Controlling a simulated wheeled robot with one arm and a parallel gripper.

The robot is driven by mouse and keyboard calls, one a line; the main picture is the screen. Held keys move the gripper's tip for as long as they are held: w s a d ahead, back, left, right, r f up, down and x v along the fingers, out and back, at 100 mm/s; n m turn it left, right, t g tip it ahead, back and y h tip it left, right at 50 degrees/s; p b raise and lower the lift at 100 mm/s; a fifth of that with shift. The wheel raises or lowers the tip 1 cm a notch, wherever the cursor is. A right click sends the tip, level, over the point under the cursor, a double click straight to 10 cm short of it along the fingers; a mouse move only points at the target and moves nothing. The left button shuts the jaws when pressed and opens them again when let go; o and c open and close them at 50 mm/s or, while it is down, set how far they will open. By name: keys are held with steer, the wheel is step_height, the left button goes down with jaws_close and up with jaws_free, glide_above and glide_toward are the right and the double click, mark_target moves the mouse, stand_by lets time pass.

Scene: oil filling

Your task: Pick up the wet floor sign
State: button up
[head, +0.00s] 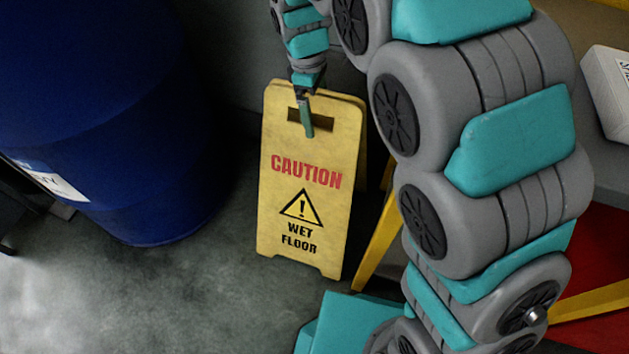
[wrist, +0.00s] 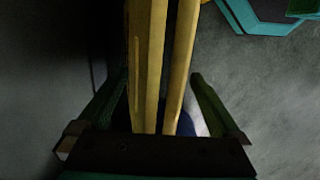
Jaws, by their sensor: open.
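The yellow wet floor sign (head: 305,180) stands upright on the floor in the head view, its front panel reading "CAUTION WET FLOOR". It has a dark handle slot near its top. My gripper (head: 306,112) is at the top of the sign, with one green finger in front of the panel by the slot. In the wrist view the sign's two panels (wrist: 160,65) run between the fingers of my gripper (wrist: 160,95). The far finger is hidden behind the sign in the head view.
A large blue barrel (head: 110,110) stands left of the sign. A grey wall is close behind it. A yellow frame leg (head: 378,240) and a grey surface with a white box (head: 608,90) are on the right. The floor (head: 150,300) at the front left is clear.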

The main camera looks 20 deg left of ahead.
steer(key=shift+f, duration=0.15)
steer(key=shift+c, duration=0.2)
jaws_close()
stand_by(0.8)
